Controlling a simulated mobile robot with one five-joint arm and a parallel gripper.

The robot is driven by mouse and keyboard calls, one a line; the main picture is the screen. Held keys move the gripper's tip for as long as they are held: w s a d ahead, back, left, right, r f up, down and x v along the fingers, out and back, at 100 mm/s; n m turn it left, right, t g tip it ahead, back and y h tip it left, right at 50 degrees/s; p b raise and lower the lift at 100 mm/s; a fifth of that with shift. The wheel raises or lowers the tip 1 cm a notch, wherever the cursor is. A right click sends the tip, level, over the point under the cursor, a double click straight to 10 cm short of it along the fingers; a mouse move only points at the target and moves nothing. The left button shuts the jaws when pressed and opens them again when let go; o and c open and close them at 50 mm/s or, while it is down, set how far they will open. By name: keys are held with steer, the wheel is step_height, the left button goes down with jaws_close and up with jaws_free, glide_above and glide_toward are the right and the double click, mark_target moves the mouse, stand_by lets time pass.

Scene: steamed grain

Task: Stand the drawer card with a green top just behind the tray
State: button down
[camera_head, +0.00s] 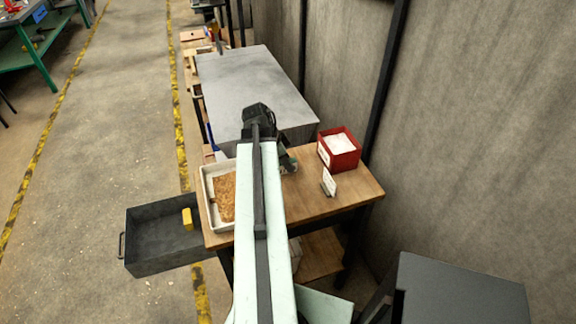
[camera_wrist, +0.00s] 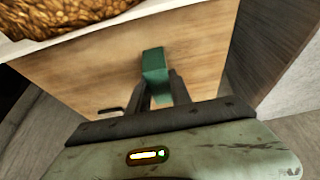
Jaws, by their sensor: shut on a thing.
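In the wrist view my gripper (camera_wrist: 160,86) is shut on the green top of the drawer card (camera_wrist: 154,64). The card is over the wooden table top; its lower part is hidden, and I cannot tell whether it touches the wood. The white tray (camera_wrist: 132,14), holding brown grain, is at the upper left, apart from the card. In the head view the tray (camera_head: 205,183) lies left of my arm, which covers part of its right side. My gripper's body shows just right of the arm; its fingertips and the card are hidden there.
A red box (camera_head: 347,161) with white cards stands at the table's back right. A white card (camera_head: 328,182) stands in front of it. A grey drawer (camera_head: 150,262) sticks out at left, with a yellow block (camera_head: 187,218) inside. The table's (camera_head: 325,206) front right is clear.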

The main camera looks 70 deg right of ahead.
steer(key=shift+r, duration=0.1)
steer(key=c, duration=1.2)
jaws_free()
steer(key=shift+o, duration=0.2)
steer(key=shift+r+p, duration=0.3)
steer(key=shift+p, duration=0.15)
steer(key=p+v, duration=1)
steer(key=v, duration=0.1)
steer(key=shift+r, duration=0.2)
steer(key=shift+a, duration=0.15)
